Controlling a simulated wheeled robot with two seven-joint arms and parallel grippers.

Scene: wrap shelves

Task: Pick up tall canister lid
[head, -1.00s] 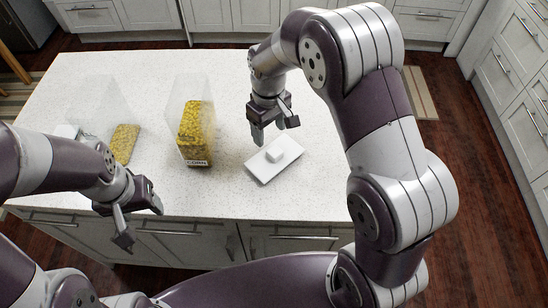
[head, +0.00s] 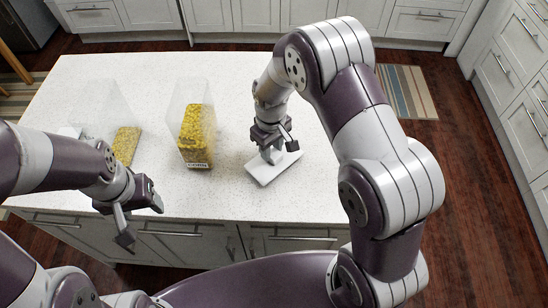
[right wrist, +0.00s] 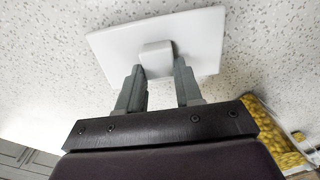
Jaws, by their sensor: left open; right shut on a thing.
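The tall canister lid (head: 262,172) is a flat white rectangle with a raised knob, lying on the white counter. In the right wrist view the lid (right wrist: 205,38) shows with its block-shaped knob (right wrist: 157,58) between my fingers. My right gripper (head: 271,152) is directly over the lid, pointing down, shut on the knob; its fingers (right wrist: 160,80) also show in the right wrist view. The tall clear canister (head: 195,130) with yellow corn stands left of the lid, without a lid on top. My left gripper (head: 140,215) is open and empty at the counter's front edge.
A second clear container (head: 124,140) with yellow contents stands at the left of the counter, partly behind my left arm. A white piece (head: 70,131) lies near it. The counter (head: 235,85) is clear behind the canister and lid.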

